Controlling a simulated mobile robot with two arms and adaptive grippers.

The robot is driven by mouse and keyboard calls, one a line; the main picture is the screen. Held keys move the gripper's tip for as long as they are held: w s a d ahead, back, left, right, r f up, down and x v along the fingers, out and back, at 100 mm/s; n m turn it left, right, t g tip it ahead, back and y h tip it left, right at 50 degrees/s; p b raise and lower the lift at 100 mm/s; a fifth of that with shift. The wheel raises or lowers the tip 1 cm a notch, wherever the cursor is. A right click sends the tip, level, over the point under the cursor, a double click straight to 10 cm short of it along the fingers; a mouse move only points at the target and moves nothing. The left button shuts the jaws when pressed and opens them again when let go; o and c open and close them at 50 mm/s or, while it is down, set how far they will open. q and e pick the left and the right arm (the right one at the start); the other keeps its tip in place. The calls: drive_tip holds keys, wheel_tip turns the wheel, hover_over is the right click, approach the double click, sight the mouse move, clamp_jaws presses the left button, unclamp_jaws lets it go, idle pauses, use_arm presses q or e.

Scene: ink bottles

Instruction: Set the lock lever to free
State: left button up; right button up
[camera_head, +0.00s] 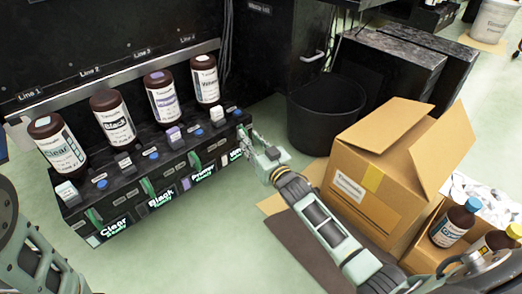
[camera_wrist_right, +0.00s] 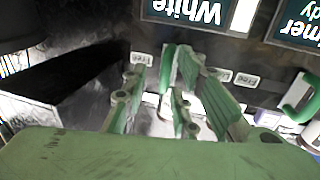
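The ink station (camera_head: 120,180) has a row of green lock levers on its front, including one at Clear (camera_head: 93,215), one at Black (camera_head: 147,187) and one at the third station (camera_head: 195,160). My right gripper (camera_head: 248,141) is at the White station on the right end. A neighbouring lever (camera_wrist_right: 299,95) shows at right. My left gripper is outside the view.
Several brown bottles, including Clear (camera_head: 57,145) and White (camera_head: 205,80), stand above the station. A black bin (camera_head: 326,112) and an open cardboard box (camera_head: 365,185) stand to the right, near my right arm. Green floor is clear in front of the station.

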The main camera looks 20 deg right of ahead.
drive_tip(key=s+d, duration=0.1)
drive_tip(key=s, duration=1)
drive_tip(key=shift+d, duration=0.4)
drive_tip(key=shift+r, duration=0.1)
